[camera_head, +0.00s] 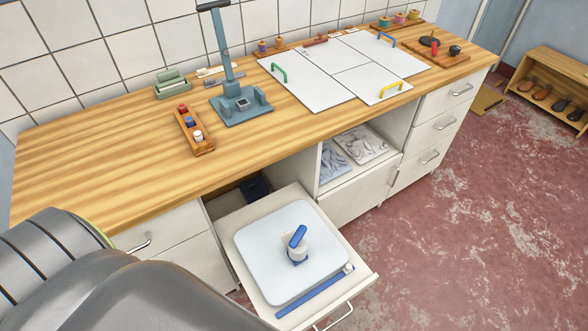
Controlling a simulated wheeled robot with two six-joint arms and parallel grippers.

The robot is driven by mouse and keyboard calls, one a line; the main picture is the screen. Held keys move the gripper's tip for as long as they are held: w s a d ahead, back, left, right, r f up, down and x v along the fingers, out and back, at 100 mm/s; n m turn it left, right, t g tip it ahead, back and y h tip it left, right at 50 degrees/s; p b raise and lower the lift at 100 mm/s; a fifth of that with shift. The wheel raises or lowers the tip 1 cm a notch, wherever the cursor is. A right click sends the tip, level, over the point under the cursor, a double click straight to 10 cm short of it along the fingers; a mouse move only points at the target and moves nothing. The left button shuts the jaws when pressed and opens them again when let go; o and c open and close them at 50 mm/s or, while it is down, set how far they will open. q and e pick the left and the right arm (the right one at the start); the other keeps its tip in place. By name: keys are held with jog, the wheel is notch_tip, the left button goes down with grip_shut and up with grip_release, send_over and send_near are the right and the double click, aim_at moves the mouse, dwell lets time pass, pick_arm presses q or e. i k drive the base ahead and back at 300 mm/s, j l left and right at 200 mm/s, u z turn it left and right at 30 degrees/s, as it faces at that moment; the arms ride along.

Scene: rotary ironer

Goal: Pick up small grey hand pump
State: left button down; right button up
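A small pale grey object with a blue handle (298,240) stands on a white square board (262,238) in the open drawer; it may be the small grey hand pump, but I cannot be sure. A taller blue-grey stand (226,60) with a dark T-shaped handle rises from a flat base on the worktop. A large grey part at the lower left appears to be mine. Neither gripper's fingers show in this view.
The open drawer (259,291) juts out below the wooden worktop (90,160). A blue strip (312,292) lies along its front. A rack of small coloured items (193,130) and white panels (345,70) occupy the worktop. Its left part is clear, and the red floor (480,200) is open.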

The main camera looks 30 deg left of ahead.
aim_at(300, 252)
jog(key=u, duration=0.85)
jog(key=k, duration=0.8)
jog(key=k+u, duration=0.15)
jog(key=u, duration=0.25)
jog(key=k+u, duration=0.15)
jog(key=u, duration=0.2)
jog(key=k+j+u, duration=0.15)
jog(key=u, duration=0.25)
jog(key=i+l+u, duration=0.1)
jog(key=l+u, duration=0.2)
jog(key=u, duration=0.15)
jog(key=l+u, duration=0.25)
jog(key=u, duration=0.2)
jog(key=l+u, duration=0.45)
jog(key=k+l, duration=0.1)
jog(key=l, duration=0.45)
jog(key=k+l, duration=0.1)
jog(key=l, duration=0.4)
jog(key=k+l, duration=0.1)
jog(key=l, duration=0.45)
jog(key=k+l, duration=0.1)
jog(key=l, duration=0.4)
jog(key=k+l, duration=0.1)
jog(key=l, duration=0.45)
jog(key=k+l, duration=0.1)
jog(key=l, duration=0.4)
jog(key=k+l, duration=0.1)
jog(key=l, duration=0.45)
jog(key=k+l, duration=0.1)
jog(key=l, duration=0.4)
